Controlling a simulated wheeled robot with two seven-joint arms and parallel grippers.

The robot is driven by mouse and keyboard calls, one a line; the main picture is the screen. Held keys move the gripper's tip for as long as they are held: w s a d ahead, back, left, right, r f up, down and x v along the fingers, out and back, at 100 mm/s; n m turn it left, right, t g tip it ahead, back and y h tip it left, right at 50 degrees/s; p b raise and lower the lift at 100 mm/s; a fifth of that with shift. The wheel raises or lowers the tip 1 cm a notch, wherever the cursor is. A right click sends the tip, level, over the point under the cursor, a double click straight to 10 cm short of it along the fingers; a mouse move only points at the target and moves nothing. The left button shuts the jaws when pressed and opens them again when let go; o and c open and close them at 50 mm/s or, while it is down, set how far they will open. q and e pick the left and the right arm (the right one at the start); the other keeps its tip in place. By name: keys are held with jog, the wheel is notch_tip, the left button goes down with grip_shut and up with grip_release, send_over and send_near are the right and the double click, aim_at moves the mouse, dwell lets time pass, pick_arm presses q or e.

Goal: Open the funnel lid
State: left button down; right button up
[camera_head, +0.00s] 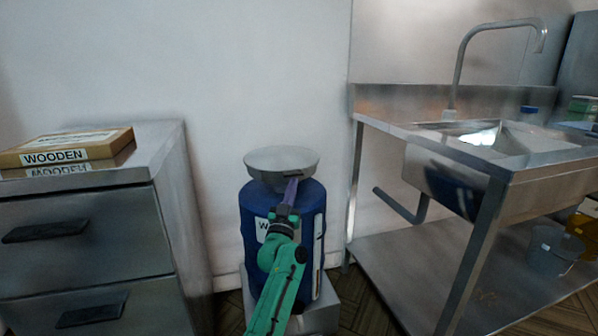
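The funnel with its lid on (281,158) is a round grey metal piece on top of a blue drum (258,212) against the wall. The lid looks flat and closed. A small dark part, perhaps its handle, shows at the front right of the rim. My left gripper (291,188) is at the end of the green arm, in front of the drum, with its purple fingers pointing up at that part. The fingertips are at or very near the rim; I cannot tell if they touch it or how far apart they are. My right gripper is out of view.
A metal drawer cabinet (165,152) stands to the left with wooden boxes (80,148) on it. A steel sink table (385,125) with a tap (458,62) and lower shelf (400,270) stands to the right. The drum sits on a grey base between them.

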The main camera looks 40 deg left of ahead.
aim_at(291, 172)
pick_arm(q)
jog(key=r+p, duration=0.2)
jog(key=r, duration=0.1)
jog(key=a+r+p, duration=0.1)
jog(key=r+p, duration=0.1)
jog(key=r, duration=0.1)
jog(key=shift+a+r, duration=0.15)
jog(key=shift+r, duration=0.1)
jog(key=shift+w+f, duration=0.15)
jog(key=shift+w, duration=0.15)
jog(key=shift+w+a+f, duration=0.15)
jog(key=shift+w+f, duration=0.15)
jog(key=shift+f, duration=0.1)
jog(key=r+p, duration=0.2)
jog(key=r, duration=0.1)
jog(key=r+p, duration=0.2)
jog(key=shift+w+a+r, duration=0.2)
jog(key=shift+a, duration=0.15)
jog(key=r+p, duration=0.1)
jog(key=w+a+r+p, duration=0.1)
jog(key=r, duration=0.1)
jog(key=a+r+p, duration=0.1)
jog(key=r, duration=0.1)
jog(key=shift+w+r, duration=0.2)
